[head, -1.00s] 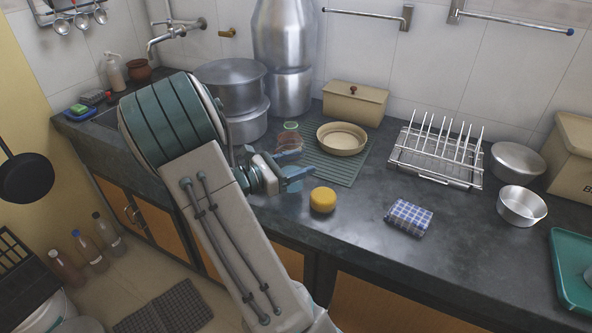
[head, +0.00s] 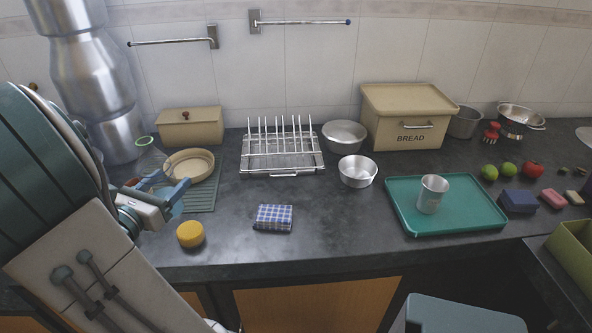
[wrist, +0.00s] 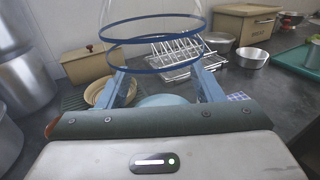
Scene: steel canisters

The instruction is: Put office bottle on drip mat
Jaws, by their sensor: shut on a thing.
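My gripper (head: 171,187) is over the left part of the counter, in front of the tan dish, with its blue fingers around a clear bottle. In the wrist view the bottle shows as a see-through body with blue bands (wrist: 155,42) between the fingers, which also show there (wrist: 162,78). A pale blue part shows low between them. In the head view the bottle is hardly visible, and its height over the counter cannot be told. The green ribbed drip mat (head: 202,196) lies beside and behind the gripper, partly covered by the tan dish (head: 189,165).
A yellow round thing (head: 190,234) is at the front edge. A wire rack (head: 282,158), checked cloth (head: 274,217) and green tray (head: 450,226) lie to the right. The mat's front part is bare.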

